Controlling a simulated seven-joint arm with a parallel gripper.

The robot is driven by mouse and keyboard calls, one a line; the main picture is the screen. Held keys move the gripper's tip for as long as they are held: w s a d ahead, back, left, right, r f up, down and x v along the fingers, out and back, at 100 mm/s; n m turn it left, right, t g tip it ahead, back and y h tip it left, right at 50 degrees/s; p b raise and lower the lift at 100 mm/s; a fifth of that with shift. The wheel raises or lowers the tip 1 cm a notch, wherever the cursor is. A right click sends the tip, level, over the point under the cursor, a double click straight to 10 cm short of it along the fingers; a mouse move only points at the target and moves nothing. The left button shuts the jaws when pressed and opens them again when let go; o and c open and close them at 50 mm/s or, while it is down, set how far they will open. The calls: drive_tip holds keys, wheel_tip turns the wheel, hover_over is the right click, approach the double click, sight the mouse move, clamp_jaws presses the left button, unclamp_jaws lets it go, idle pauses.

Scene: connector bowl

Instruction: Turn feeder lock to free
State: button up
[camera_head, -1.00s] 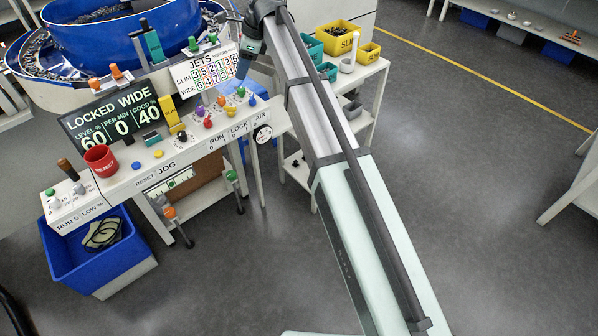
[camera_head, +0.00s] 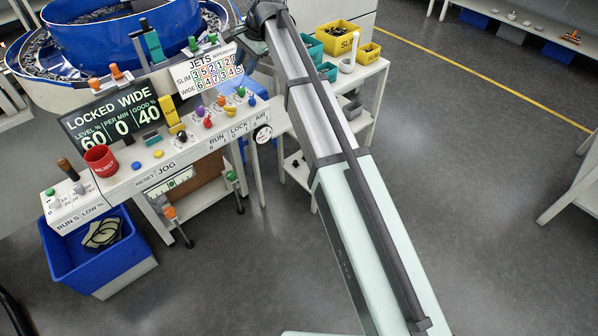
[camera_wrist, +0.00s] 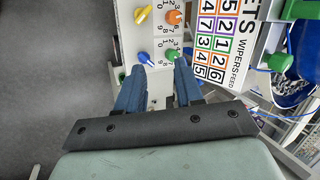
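The feeder's display (camera_head: 115,115) reads LOCKED WIDE, with figures 60, 0 and 40. Its white control panel (camera_head: 125,180) has RUN, LOCK and AIR labels (camera_head: 238,130) on the front edge. Several coloured knobs stand above them; which one is the lock is not clear. In the wrist view my gripper (camera_wrist: 159,66) is open and empty, its two blue fingers apart. A blue knob (camera_wrist: 144,58) and a green knob (camera_wrist: 173,55) show by the fingertips. A yellow knob (camera_wrist: 143,14) and an orange knob (camera_wrist: 174,18) lie beyond. Contact cannot be told.
The JETS board (camera_head: 207,72) stands close to my gripper, behind the knobs. A red cup (camera_head: 100,160) stands on the panel's left part. The blue feeder bowl (camera_head: 125,40) is behind. A blue bin (camera_head: 100,262) is on the floor; yellow bins (camera_head: 338,38) stand at right.

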drive_tip(key=s+d+f+n+h, duration=0.1)
drive_tip(key=s+d+f+n, duration=0.2)
drive_tip(key=f, duration=0.7)
drive_tip(key=s+d+f+n+h, duration=0.1)
drive_tip(key=s+d+f+n, duration=0.2)
drive_tip(key=s+d+f, duration=0.2)
drive_tip(key=s+d+f+n+h, duration=0.1)
drive_tip(key=s+d+f+n, duration=0.3)
drive_tip(key=f, duration=1.3)
drive_tip(key=d, duration=0.4)
drive_tip(key=shift+s+d+f, duration=0.2)
drive_tip(key=shift+s+f, duration=0.05)
drive_tip(key=shift+s, duration=0.1)
